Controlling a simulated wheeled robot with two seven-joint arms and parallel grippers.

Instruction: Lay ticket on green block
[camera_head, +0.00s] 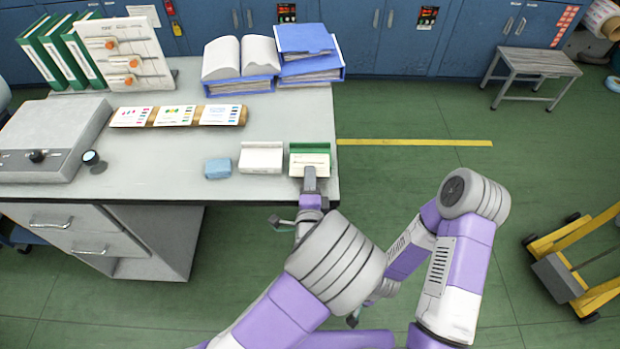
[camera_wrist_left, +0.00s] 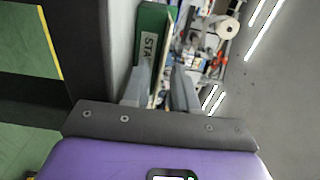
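The green block (camera_head: 310,148) stands at the front right corner of the grey table, next to a white block (camera_head: 261,158). A pale ticket (camera_head: 309,160) with a line of print is at the green block's front face. My left gripper (camera_head: 309,172) is at the ticket's near edge.
A wooden strip with printed cards (camera_head: 174,116), blue binders (camera_head: 310,66) and a grey machine (camera_head: 50,140) are on the table (camera_head: 150,180). Open green floor (camera_head: 420,110) lies to the right.

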